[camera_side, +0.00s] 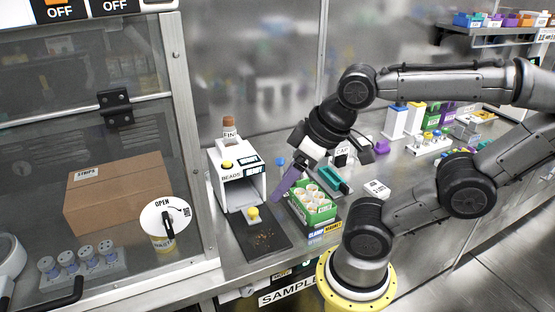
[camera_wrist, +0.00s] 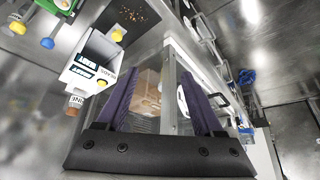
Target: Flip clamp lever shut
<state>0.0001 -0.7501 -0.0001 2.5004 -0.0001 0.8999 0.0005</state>
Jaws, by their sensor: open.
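A white round plate marked OPEN and SHUT (camera_side: 152,218) is on the glass-fronted cabinet, with a black lever (camera_side: 169,227) across it. Part of a white disc (camera_wrist: 182,101) shows beside a purple finger in the wrist view. A teal piece with a dark slot (camera_side: 334,181) lies behind the green box; I cannot tell whether it is a clamp. My gripper (camera_side: 278,200) has purple fingers and hangs between the bead dispenser and the green box. In the wrist view my gripper (camera_wrist: 162,72) is open and empty.
The white bead dispenser (camera_side: 222,160) stands on the counter by a black tray (camera_side: 262,246). The green box (camera_side: 318,216) holds several white-topped containers. The cabinet's metal post (camera_side: 188,120) stands left of the dispenser. A cardboard box (camera_side: 115,193) is behind the glass.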

